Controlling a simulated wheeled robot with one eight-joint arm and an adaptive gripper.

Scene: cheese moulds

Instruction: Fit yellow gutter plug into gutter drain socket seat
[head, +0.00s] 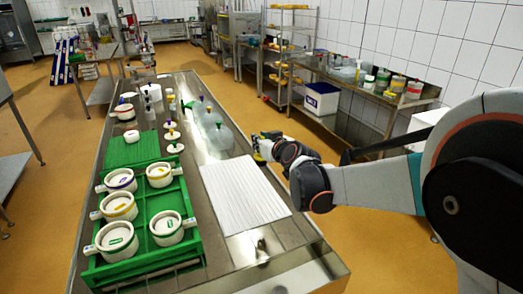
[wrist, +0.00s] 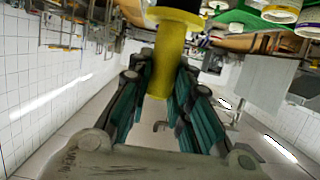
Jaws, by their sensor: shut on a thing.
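My gripper (wrist: 162,92) is shut on the yellow gutter plug, a yellow cylinder (wrist: 168,62) with a wider yellow collar and a dark part at its end, seen between the green-padded fingers in the wrist view. In the head view my gripper (head: 262,147) is over the right edge of the long steel table, beyond the white ribbed mat, and only a little yellow shows at it. I cannot clearly make out the gutter drain socket seat. A small metal fitting (head: 261,244) stands near the table's front end, but I cannot tell what it is.
The steel table (head: 223,247) carries a green crate (head: 188,207) with several white moulds, a green ribbed mat (head: 131,149), a white ribbed mat (head: 243,193) and clear bottles (head: 222,137). A side bench (head: 352,82) and shelving stand behind my arm. The floor aisle left is open.

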